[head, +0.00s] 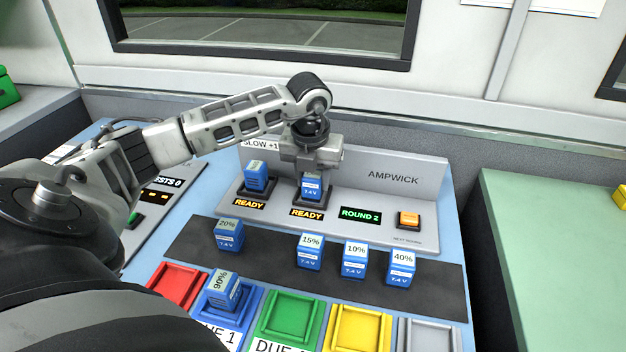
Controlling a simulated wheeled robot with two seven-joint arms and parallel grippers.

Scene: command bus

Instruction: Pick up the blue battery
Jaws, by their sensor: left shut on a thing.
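My left gripper (313,168) points down over the right charger slot of the grey AMPWICK console (400,205). It is shut on a blue battery (311,187) marked 7.4 V, which stands upright in or just over that slot; the fingers hide its top. Another blue battery (256,176) sits in the left charger slot. Blue batteries marked 20% (230,236), 15% (310,252), 10% (354,260) and 40% (400,267) stand on a dark strip. One marked 90% (224,290) sits in a blue tray at the front. My right gripper is not in view.
Red (177,286), green (290,318), yellow (358,328) and grey (430,335) trays line the front. The console has two READY displays, a ROUND 2 display (361,216) and an orange button (408,219). A green table (560,250) stands at right, past a gap.

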